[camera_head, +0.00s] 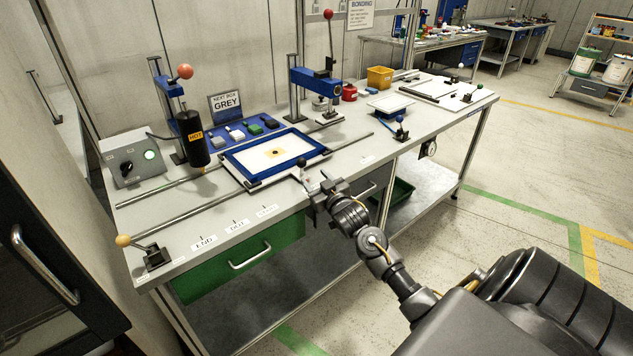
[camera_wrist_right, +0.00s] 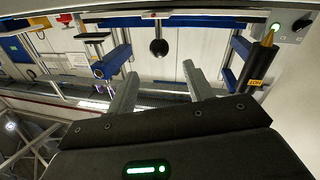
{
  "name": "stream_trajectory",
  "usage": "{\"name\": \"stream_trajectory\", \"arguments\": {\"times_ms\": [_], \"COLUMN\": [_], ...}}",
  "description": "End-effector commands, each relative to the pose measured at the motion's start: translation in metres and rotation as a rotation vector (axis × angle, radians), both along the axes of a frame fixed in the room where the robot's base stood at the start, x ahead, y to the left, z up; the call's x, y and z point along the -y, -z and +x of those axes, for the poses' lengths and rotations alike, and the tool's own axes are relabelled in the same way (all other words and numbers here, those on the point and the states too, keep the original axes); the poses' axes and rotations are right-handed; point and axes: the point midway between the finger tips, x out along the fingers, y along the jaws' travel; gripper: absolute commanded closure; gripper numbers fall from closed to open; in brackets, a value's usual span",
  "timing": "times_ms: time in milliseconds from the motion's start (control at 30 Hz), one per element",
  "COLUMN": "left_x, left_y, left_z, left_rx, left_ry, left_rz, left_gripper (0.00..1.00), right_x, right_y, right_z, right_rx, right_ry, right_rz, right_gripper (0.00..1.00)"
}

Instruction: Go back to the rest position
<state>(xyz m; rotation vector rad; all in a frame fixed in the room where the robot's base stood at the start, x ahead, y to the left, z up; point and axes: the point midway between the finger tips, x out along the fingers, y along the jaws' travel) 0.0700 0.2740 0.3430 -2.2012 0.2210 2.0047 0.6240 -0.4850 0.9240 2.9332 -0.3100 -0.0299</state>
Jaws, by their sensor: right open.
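My right gripper (camera_head: 314,192) is at the front edge of the workbench, close to the near right corner of the blue-framed tray (camera_head: 237,172). In the wrist view its two grey fingers (camera_wrist_right: 160,70) are spread apart with nothing between them. A dark ball knob (camera_wrist_right: 158,47) shows beyond the fingertips, apart from them. In the head view a small dark knob (camera_head: 302,162) stands at the tray's near right corner, just behind the gripper. The tray holds a white sheet with a small yellowish patch. My left gripper is in neither view.
The workbench carries a black cylinder marked HOT (camera_head: 191,138), a blue lever press (camera_head: 318,82), a yellow bin (camera_head: 380,77) and a grey control box (camera_head: 134,160) with a green light. A green drawer (camera_head: 245,252) is below. The floor to the right is open.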

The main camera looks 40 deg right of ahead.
Motion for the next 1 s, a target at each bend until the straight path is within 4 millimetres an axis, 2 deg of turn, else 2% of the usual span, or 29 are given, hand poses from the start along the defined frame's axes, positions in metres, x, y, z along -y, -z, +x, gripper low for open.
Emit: {"name": "stream_trajectory", "arguments": {"times_ms": [500,567,667,767,867,900,1000], "left_x": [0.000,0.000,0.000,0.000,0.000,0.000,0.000], "left_y": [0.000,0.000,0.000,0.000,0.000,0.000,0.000], "left_z": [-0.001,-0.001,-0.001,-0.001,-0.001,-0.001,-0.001], "left_rx": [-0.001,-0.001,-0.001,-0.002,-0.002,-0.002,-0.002], "left_ry": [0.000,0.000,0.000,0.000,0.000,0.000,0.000], "left_rz": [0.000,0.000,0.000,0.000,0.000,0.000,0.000], "left_gripper": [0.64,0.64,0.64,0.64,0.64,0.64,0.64], "right_x": [0.000,-0.003,-0.020,-0.052,-0.095,-0.112,-0.147], "right_y": [0.000,0.005,0.025,0.063,0.105,0.120,0.146], "right_z": [-0.001,-0.003,-0.016,-0.046,-0.096,-0.120,-0.176], "right_rx": [-0.001,-0.014,-0.087,-0.230,-0.427,-0.507,-0.688], "right_ry": [0.000,-0.001,-0.009,-0.025,-0.049,-0.059,-0.084], "right_rz": [0.000,0.002,0.012,0.033,0.057,0.068,0.090], "right_gripper": [0.48,0.48,0.48,0.48,0.48,0.48,0.48]}}
